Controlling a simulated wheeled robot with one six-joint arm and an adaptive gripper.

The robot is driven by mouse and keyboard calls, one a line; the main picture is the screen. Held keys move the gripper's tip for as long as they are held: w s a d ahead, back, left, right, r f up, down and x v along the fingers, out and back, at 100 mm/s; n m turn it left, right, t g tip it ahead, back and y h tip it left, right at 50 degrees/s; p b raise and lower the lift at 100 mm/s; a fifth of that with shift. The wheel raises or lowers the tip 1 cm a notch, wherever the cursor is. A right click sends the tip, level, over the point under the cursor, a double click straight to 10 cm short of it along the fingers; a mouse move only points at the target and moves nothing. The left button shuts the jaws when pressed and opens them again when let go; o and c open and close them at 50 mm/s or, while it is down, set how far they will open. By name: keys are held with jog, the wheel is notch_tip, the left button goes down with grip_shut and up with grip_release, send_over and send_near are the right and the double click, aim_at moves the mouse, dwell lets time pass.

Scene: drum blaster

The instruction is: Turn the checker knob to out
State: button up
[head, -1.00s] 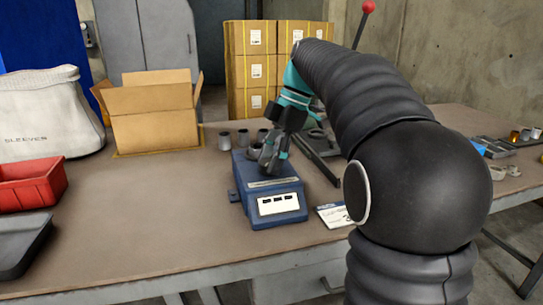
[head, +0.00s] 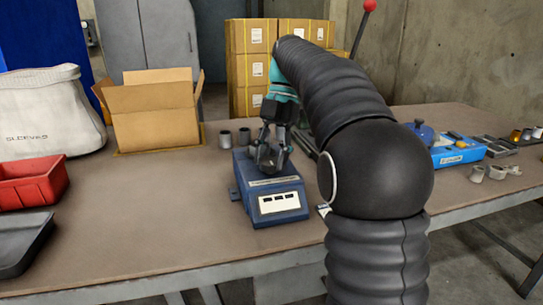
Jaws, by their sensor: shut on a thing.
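The checker (head: 268,189) is a blue box with a pale front panel on the near middle of the table. My gripper (head: 272,164) points down at the top of the checker. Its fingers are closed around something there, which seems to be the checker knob. The knob itself is largely hidden by the fingers, and I cannot read its setting.
Grey cups (head: 225,139) stand behind the checker. An open cardboard box (head: 155,115), a white bag (head: 45,115) and a red bin (head: 30,182) are at left. A blue tray (head: 457,157) and small parts lie at right.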

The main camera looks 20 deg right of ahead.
jog(key=shift+f, duration=0.1)
dwell(0.3)
jog(key=o, duration=1.1)
jog(key=shift+a, duration=0.1)
